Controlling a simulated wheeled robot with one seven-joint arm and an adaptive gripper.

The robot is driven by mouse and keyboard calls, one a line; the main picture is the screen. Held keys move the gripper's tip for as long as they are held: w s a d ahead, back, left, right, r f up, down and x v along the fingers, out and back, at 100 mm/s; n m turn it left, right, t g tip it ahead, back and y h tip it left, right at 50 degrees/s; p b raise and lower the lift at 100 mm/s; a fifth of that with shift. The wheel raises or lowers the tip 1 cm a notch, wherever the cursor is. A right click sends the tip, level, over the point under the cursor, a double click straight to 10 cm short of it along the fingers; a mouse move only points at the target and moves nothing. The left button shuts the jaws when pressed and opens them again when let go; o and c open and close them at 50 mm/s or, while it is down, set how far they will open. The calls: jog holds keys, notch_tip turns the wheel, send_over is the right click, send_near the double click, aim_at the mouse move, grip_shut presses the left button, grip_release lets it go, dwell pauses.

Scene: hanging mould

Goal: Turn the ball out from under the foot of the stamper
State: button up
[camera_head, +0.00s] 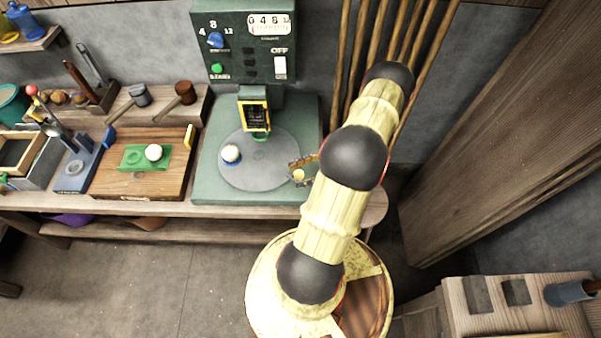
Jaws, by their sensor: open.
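The stamper (290,104) is a green machine at the back with a dial, a counter and switches. Its dark, yellow-edged foot (254,116) hangs over the back of a round grey turntable (258,174). A green ring (261,138) shows just below the foot; whether anything sits in it is hidden. A white ball (231,152) rests in a blue holder at the turntable's left edge, clear of the foot. My gripper (293,172) is open at the turntable's right edge. A small yellow piece (298,176) shows between its fingers; I cannot tell whether they touch it.
Left of the stamper, a wooden board (130,184) carries a green tray (132,158) with another white ball (153,152). Mallets (180,95) lie behind it. Wooden poles (362,50) stand behind my arm at right. The turntable's front is clear.

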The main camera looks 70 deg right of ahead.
jog(key=v, duration=1.2)
jog(key=shift+a, duration=0.1)
dwell(0.4)
